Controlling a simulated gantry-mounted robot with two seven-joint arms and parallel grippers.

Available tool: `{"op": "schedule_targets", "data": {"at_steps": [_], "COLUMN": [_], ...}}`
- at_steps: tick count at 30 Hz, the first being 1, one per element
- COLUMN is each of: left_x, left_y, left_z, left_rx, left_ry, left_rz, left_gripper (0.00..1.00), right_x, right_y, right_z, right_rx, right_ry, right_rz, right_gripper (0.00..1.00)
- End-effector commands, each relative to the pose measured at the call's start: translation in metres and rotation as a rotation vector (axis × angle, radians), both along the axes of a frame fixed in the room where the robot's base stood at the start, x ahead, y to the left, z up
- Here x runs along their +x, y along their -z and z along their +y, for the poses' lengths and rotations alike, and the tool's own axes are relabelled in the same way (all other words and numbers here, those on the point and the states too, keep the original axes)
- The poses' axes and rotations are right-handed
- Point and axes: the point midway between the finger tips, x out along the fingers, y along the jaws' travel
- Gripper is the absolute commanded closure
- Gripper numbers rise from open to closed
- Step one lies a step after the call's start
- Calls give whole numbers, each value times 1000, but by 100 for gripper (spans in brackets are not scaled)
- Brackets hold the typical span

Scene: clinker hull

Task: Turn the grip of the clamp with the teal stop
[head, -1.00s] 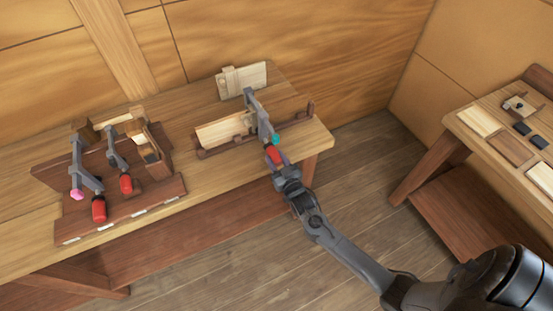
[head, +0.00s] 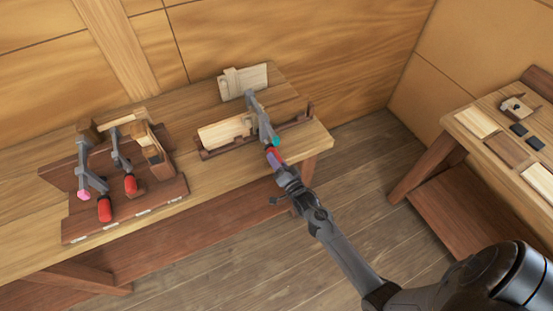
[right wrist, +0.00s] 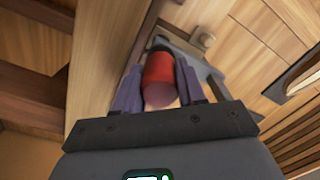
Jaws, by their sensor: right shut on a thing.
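The clamp (head: 260,114) with the teal stop (head: 275,141) sits at the right part of the bench, over a low wooden holder with pale planks (head: 226,133). Its red grip (head: 270,151) points toward the bench's front edge. My right gripper (head: 278,160) is shut on this grip. In the right wrist view the red grip (right wrist: 158,78) stands between the two purplish fingers of the gripper (right wrist: 158,92). The teal stop is not seen in that view. My left gripper is not in view.
A rack (head: 125,212) at the left holds a clamp with a pink stop (head: 83,195) and another clamp, both with red grips. A pale block (head: 243,82) stands behind the clamp. A second table (head: 467,122) is at the right. Open floor lies between.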

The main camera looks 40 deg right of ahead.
Motion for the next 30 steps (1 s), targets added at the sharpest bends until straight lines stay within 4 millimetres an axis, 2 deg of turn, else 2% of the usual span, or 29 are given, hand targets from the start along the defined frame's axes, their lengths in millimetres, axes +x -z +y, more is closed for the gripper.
{"op": "schedule_targets", "data": {"at_steps": [21, 30], "left_x": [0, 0], "left_y": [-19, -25], "left_z": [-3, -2], "left_rx": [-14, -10], "left_ry": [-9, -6], "left_rz": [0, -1], "left_gripper": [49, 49], "right_x": [0, 0], "right_y": [-3, -3], "right_z": [1, 1], "right_rx": [653, 862], "right_ry": [-50, -66], "right_rz": [-173, -229], "right_gripper": [91, 91]}}
